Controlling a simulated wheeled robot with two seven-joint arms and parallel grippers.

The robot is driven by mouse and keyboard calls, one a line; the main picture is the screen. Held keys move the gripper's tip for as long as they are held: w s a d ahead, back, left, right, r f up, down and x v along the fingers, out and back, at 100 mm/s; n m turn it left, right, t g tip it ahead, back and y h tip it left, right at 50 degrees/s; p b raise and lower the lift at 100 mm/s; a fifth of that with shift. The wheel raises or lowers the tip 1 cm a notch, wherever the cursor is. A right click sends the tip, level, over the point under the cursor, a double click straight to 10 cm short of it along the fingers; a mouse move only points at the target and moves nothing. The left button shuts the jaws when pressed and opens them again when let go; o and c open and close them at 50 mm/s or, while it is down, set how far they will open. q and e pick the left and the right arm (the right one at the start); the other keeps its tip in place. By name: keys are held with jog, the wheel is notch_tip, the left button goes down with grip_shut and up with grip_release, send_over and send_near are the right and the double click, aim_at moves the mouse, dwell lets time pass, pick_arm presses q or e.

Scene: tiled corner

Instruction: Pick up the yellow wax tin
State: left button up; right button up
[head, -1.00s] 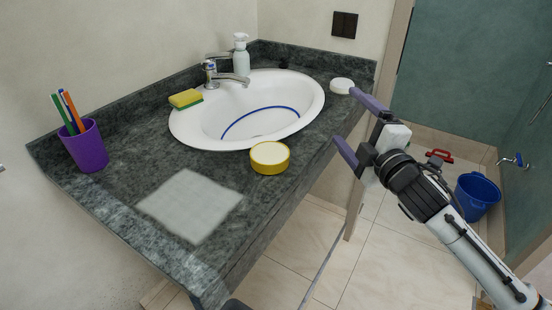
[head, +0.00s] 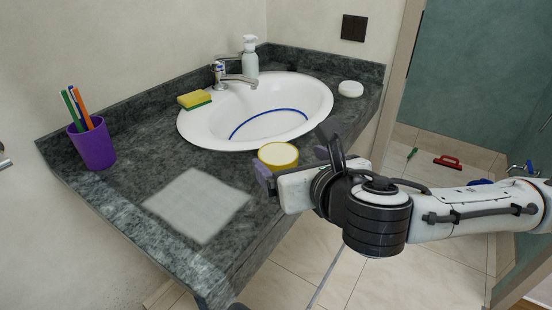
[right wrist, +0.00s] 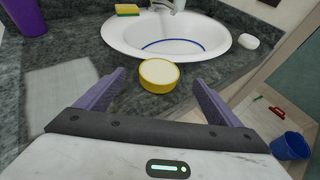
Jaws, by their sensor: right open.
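The yellow wax tin (head: 278,156) is round with a pale top and stands on the dark stone counter in front of the sink. In the right wrist view the tin (right wrist: 159,76) lies just beyond and between the two purple fingers. My right gripper (head: 296,172) is open at the counter's front edge, close to the tin, with its near finger partly hiding the tin's lower side. In the right wrist view the gripper (right wrist: 160,90) is empty and its fingers spread to either side of the tin. My left gripper is not in view.
A white sink (head: 255,112) with a blue line is behind the tin. A grey cloth (head: 197,204) lies to its left. A purple cup (head: 93,147) with brushes, a yellow-green sponge (head: 194,99), a soap bottle (head: 250,58) and white soap (head: 350,88) stand farther away.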

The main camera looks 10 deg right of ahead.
aim_at(279, 154)
jog(key=x, duration=0.3)
jog(key=shift+w, duration=0.25)
jog(key=shift+f+x, duration=0.15)
jog(key=shift+x, duration=1.25)
jog(key=shift+f+x, duration=0.2)
jog(key=shift+x, duration=1.2)
jog(key=shift+s, duration=0.2)
jog(key=c, duration=1.2)
